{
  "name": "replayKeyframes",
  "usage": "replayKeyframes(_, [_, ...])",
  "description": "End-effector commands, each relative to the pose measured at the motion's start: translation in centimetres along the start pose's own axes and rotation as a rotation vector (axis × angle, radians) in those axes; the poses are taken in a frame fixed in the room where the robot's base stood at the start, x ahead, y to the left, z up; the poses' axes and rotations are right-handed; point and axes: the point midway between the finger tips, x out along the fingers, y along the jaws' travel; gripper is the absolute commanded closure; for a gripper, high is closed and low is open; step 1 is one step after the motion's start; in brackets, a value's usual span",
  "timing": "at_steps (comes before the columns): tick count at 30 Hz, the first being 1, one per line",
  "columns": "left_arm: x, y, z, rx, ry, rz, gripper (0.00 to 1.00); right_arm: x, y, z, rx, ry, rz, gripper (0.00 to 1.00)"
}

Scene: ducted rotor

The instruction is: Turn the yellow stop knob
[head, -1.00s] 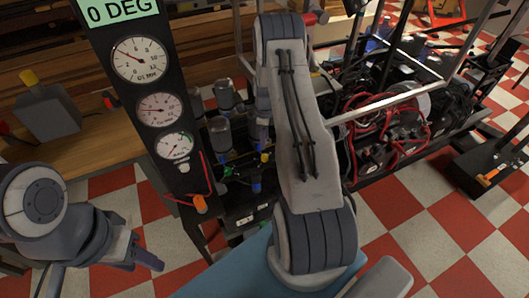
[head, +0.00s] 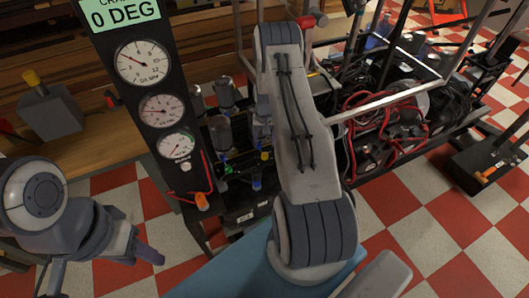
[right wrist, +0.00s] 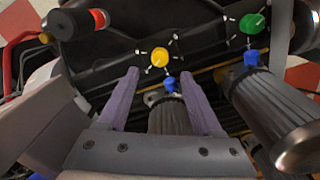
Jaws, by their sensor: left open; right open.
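The yellow stop knob (right wrist: 159,57) is a small round knob with thin pins around it, on a dark panel in the right wrist view. It is a small yellow spot (head: 264,156) beside my right arm in the head view. My right gripper (right wrist: 159,75) is open, with its two purple fingers pointing at the knob. The knob lies just beyond the fingertips, between their lines; I see no contact. My left gripper (head: 148,254) is open and empty at the lower left, away from the machine.
A green knob (right wrist: 252,24) sits right of the yellow one. Blue fittings (right wrist: 252,57) and dark ribbed cylinders (right wrist: 272,115) stand close to my right gripper. A red-and-black cylinder (right wrist: 80,22) is at the upper left. A gauge panel (head: 136,28) stands between my arms.

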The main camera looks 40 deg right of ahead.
Motion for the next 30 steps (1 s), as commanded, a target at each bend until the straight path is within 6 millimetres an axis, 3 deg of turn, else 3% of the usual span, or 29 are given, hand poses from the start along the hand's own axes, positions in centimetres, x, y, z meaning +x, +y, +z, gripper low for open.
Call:
replayKeyframes(5, [0.1,0.0,0.0,0.000,0.000,0.000,0.50,1.4,0.0,0.1,-0.028,-0.002,0.000,0.33])
replayKeyframes(16, [0.5,0.0,0.0,0.000,0.000,0.000,0.50,6.8,0.0,0.0,-0.025,-0.001,0.000,0.33])
replayKeyframes(28, [0.6,0.0,0.0,0.000,0.000,0.000,0.50,7.5,0.0,0.0,-0.025,0.000,0.000,0.33])
replayKeyframes(30, [0.6,0.0,0.0,0.000,0.000,0.000,0.50,7.5,0.0,0.0,-0.025,0.000,0.000,0.60])
